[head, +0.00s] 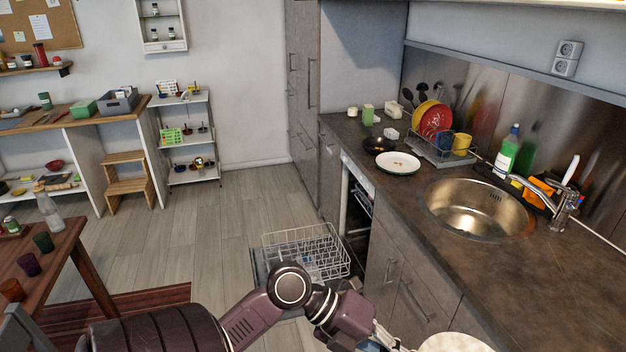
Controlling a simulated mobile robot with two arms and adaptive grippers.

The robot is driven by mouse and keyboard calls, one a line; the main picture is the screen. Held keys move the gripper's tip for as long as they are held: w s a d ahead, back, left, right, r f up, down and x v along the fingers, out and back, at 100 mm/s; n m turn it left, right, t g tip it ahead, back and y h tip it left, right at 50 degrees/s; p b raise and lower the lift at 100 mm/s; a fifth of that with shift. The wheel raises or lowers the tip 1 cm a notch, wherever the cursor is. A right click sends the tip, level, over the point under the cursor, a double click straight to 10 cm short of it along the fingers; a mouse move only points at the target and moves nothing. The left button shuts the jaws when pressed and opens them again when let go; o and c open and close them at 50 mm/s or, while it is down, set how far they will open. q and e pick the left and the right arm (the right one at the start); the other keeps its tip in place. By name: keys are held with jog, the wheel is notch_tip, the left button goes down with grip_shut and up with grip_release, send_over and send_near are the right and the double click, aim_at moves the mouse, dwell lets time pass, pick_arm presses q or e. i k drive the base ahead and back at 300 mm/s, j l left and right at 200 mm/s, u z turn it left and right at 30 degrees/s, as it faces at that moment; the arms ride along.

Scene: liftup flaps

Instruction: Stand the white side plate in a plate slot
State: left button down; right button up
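A white plate (455,343) shows at the bottom edge, cut off by the frame. My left arm reaches in from the left, and its gripper (385,341) is at the bottom edge just left of this plate. The fingers are mostly cut off, so I cannot tell whether they grip it. Another white plate with a dark rim (398,162) lies flat on the counter. A dish rack (445,153) beside it holds a yellow plate (422,112) and a red plate (436,121) upright. A wire dishwasher basket (305,250) is pulled out below the counter. My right gripper is not in view.
The counter (540,275) has a round sink (478,208) with a tap (560,205) and a green bottle (507,150). A yellow cup (461,144) stands at the rack. A dark pan (378,145) is near the flat plate. A wooden table (60,265) stands at left.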

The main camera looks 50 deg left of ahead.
aim_at(272, 244)
jog(key=i+j, duration=0.1)
jog(key=j, duration=0.5)
jog(key=i+j+u, duration=0.1)
jog(key=j, duration=0.5)
jog(key=i+j, duration=0.1)
jog(key=j, duration=0.5)
jog(key=i+j+u, duration=0.1)
jog(key=j, duration=0.5)
jog(key=i+j+u, duration=0.1)
jog(key=j, duration=0.45)
jog(key=i+j, duration=0.15)
jog(key=j, duration=0.45)
jog(key=i+j+u, duration=0.1)
jog(key=j, duration=0.45)
jog(key=i+j, duration=0.25)
jog(key=j, duration=0.3)
